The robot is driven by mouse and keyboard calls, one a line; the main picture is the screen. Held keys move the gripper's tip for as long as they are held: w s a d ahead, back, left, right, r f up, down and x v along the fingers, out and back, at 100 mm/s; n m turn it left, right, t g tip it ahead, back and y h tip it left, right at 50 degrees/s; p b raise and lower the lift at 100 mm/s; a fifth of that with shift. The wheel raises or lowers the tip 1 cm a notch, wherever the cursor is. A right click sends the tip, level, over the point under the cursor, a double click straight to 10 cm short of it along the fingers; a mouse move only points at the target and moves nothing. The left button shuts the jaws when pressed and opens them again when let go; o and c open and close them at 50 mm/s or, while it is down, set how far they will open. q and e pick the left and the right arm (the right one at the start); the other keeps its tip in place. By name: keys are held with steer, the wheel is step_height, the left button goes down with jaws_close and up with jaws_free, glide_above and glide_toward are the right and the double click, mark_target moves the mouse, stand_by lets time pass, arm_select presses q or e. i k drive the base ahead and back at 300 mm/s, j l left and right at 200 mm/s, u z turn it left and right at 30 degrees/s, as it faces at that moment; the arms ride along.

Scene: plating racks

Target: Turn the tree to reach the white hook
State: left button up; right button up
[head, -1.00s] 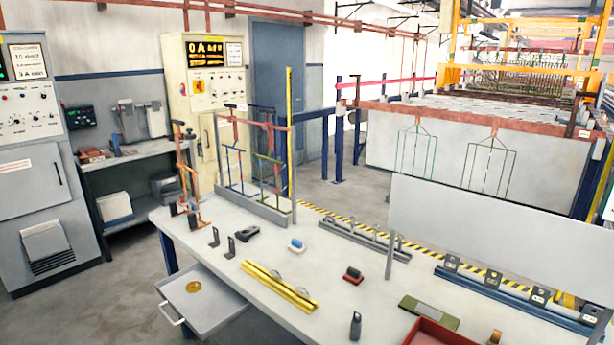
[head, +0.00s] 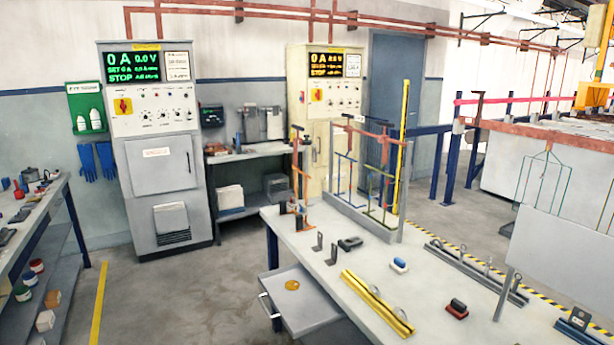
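An orange upright stand with short side arms (head: 299,172), which looks like the tree, stands at the far left corner of the grey worktable (head: 350,255) in the head view. Dark blocks show around its lower part. I cannot make out a white hook on it at this size. Beside it on the right, a frame (head: 364,165) holds blue and green wire racks hanging from a copper-coloured bar. Neither of my grippers is in view.
Small black brackets (head: 333,254), a yellow rail (head: 377,302), a blue-topped block (head: 399,265) and a red-topped block (head: 456,309) lie on the worktable. An open drawer (head: 303,303) juts out at its left. Floor (head: 190,290) is clear between this table and the left bench (head: 38,218).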

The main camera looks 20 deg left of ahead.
mark_target(306, 141)
steer(key=i+j, duration=0.2)
steer(key=j, duration=0.2)
steer(key=i+j, duration=0.45)
steer(key=j, duration=0.3)
steer(key=i+j, duration=0.2)
steer(key=j, duration=0.2)
steer(key=i+j+z, duration=0.1)
steer(key=i+j, duration=0.15)
steer(key=j, duration=0.15)
